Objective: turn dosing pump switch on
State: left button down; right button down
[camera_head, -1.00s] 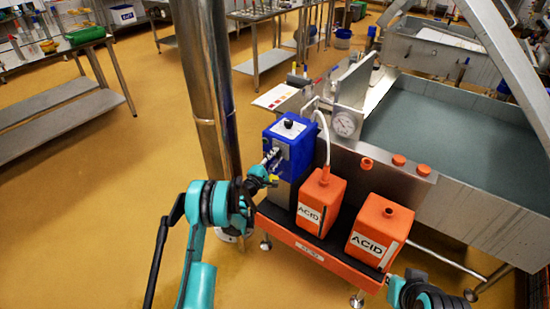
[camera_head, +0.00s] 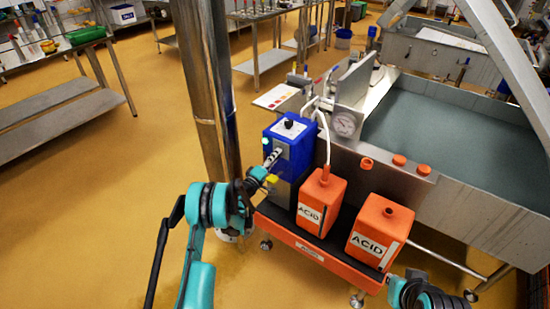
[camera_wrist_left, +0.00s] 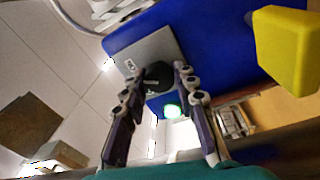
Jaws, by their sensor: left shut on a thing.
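In the left wrist view, the gripper's fingers (camera_wrist_left: 155,72) are shut on a round black switch knob (camera_wrist_left: 158,76) on a grey plate of the blue pump (camera_wrist_left: 225,35). A lamp near the switch glows green (camera_wrist_left: 171,111); a pale green spot also shows on the pump in the head view (camera_head: 265,141).
Two orange ACID containers (camera_head: 321,203) (camera_head: 380,231) stand right of the pump, with a white hose from one. A yellow block (camera_wrist_left: 285,45) is close to the gripper. A steel column (camera_head: 207,90) stands behind left. A steel vat is at right; floor at left is clear.

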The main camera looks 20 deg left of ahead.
dwell(0.4)
pick_arm(q)
jog(key=c, duration=1.2)
grip_release()
jog(key=shift+s, duration=0.1)
jog(key=v, duration=0.7)
jog(key=shift+s, duration=0.15)
